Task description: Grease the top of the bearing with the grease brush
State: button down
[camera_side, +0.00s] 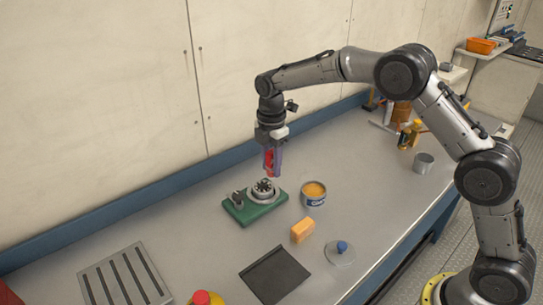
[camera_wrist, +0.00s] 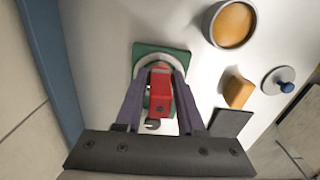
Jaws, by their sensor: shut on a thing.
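My gripper (camera_side: 272,168) points straight down and is shut on the red grease brush (camera_wrist: 160,98), which also shows red between the fingers in the side view (camera_side: 268,160). The bearing (camera_side: 263,190) is a grey metal ring with a dark toothed centre on a green base (camera_side: 243,215). My gripper is directly above the bearing, very near it. The brush's bristles are hidden, so I cannot tell whether they touch the bearing's top. The open grease tin (camera_side: 313,193), filled with orange-yellow grease, stands right of the bearing and also shows in the wrist view (camera_wrist: 232,24).
An orange sponge (camera_side: 302,231), a round lid with a blue knob (camera_side: 341,252) and a dark mat (camera_side: 275,274) lie in front. A slotted grate (camera_side: 123,279) is at front left. Bottles (camera_side: 410,133) and a grey cup (camera_side: 423,163) stand at right. A wall runs behind the bench.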

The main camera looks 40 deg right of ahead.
aim_at(272, 152)
jog(key=shift+f, duration=0.9)
jog(key=shift+a+f, duration=0.25)
jog(key=shift+a, duration=0.05)
jog(key=shift+a+f, duration=0.15)
jog(key=shift+a, duration=2.85)
jog(key=d, duration=0.6)
jog(key=shift+d, duration=0.3)
jog(key=shift+s, duration=0.3)
jog(key=shift+w+a, duration=0.1)
jog(key=shift+a, duration=3.1)
jog(key=shift+d, duration=3.1)
jog(key=shift+d+r, duration=0.15)
jog(key=shift+r, duration=3.95)
